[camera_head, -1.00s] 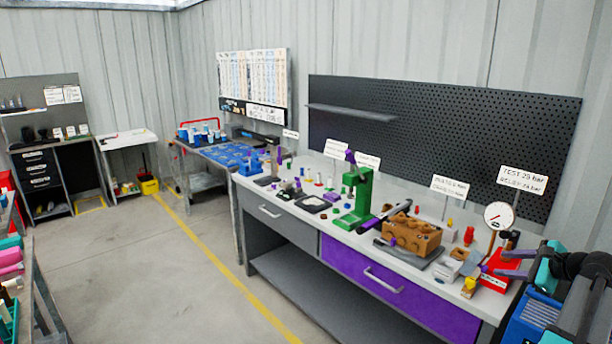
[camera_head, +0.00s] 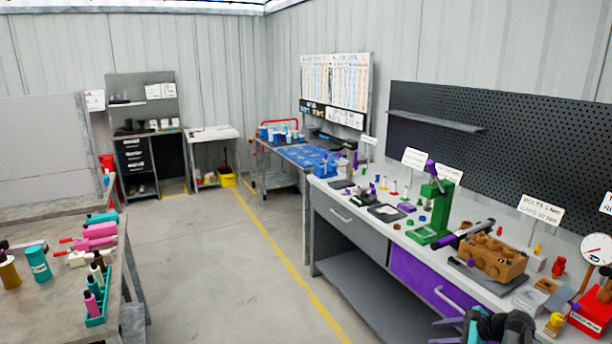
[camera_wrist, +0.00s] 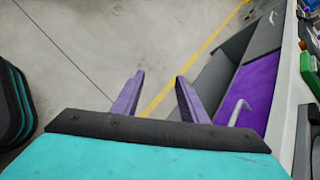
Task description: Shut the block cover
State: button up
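A brown-orange block (camera_head: 492,257) with round holes in its top sits on a dark plate on the right part of the workbench. I cannot make out a separate cover on it. A black and purple bar-shaped tool (camera_head: 466,233) lies beside its left end. My gripper (camera_wrist: 160,77) shows in the wrist view with its two purple fingers apart and nothing between them. It hangs over the floor in front of the bench's purple drawer (camera_wrist: 250,85), away from the block. Part of my arm shows at the bottom right of the head view.
The bench also holds a green press (camera_head: 436,212), small parts and a red stand with a gauge (camera_head: 597,249). A table (camera_head: 128,255) with teal and pink bottles stands at the left. A blue-topped cart (camera_head: 308,155) is at the back. The floor (camera_head: 225,265) between is clear.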

jog(key=s+a+f+n+g+y, duration=0.1)
jog(key=s+a+f+n+g, duration=0.1)
jog(key=a+f, duration=0.65)
jog(key=s+a+f+n+g, duration=0.25)
jog(key=a+f, duration=0.25)
jog(key=a, duration=0.6)
jog(key=s+a+f+n+g, duration=0.4)
jog(key=s+a+f, duration=0.6)
jog(key=a, duration=0.2)
jog(key=s+a+f+n+g+h, duration=0.2)
jog(key=s+f+n, duration=0.1)
jog(key=s, duration=0.4)
jog(key=s+a+f+n+g+h, duration=0.2)
jog(key=s+f, duration=0.1)
jog(key=s, duration=0.5)
jog(key=s+d+f+n+h, duration=0.1)
jog(key=s+d+n+h, duration=0.2)
jog(key=s+d+n, duration=0.2)
jog(key=s+n, duration=0.3)
jog(key=n, duration=0.1)
jog(key=shift+d+f+n+g, duration=0.3)
jog(key=shift+f+n+g, duration=0.05)
jog(key=shift+f, duration=0.05)
